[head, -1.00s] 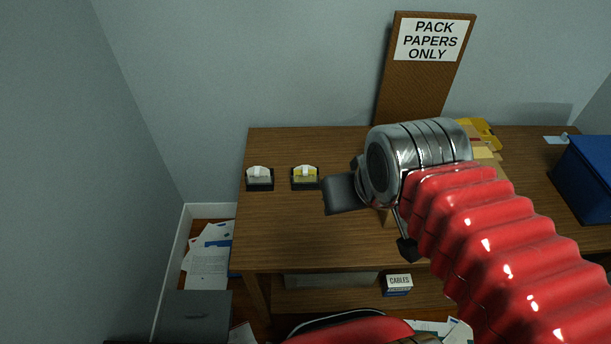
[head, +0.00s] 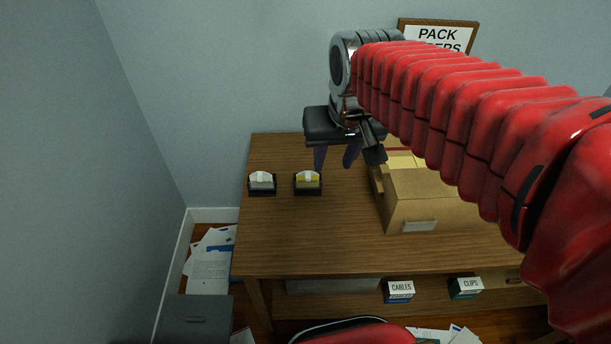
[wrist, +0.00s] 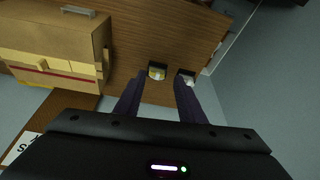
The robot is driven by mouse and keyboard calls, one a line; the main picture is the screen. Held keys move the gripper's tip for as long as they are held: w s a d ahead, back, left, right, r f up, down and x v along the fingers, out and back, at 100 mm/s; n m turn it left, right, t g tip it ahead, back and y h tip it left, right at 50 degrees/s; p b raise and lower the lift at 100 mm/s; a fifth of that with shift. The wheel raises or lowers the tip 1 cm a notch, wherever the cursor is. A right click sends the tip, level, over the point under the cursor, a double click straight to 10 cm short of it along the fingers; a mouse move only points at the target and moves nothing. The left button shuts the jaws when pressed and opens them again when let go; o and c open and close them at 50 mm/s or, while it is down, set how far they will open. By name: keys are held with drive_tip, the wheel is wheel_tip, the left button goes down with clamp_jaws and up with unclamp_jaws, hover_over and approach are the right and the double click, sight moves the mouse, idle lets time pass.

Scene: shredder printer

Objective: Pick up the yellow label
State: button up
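My gripper (head: 336,163) is open and empty, pointing down, above the desk's back part and to the right of the yellow label. It does not touch either label.
A cardboard box (head: 430,200) stands on the desk to the right of the labels. The desk top (head: 300,235) in front of the labels is clear.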

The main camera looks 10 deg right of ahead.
drive_tip(key=w+f+g, duration=0.2)
drive_tip(key=w+f, duration=0.2)
drive_tip(key=w, duration=0.7)
drive_tip(key=m+g, duration=0.1)
drive_tip(key=g, duration=0.1)
hover_over(308, 175)
wheel_tip(308, 175, down, 12)
drive_tip(key=shift+a+r, duration=0.1)
drive_tip(key=shift+a, duration=0.1)
wheel_tip(308, 175, down, 8)
drive_tip(key=shift+s+f, duration=0.1)
drive_tip(key=shift+f, duration=0.2)
drive_tip(key=shift+d+f, duration=0.2)
drive_tip(key=shift+f, duration=2.4)
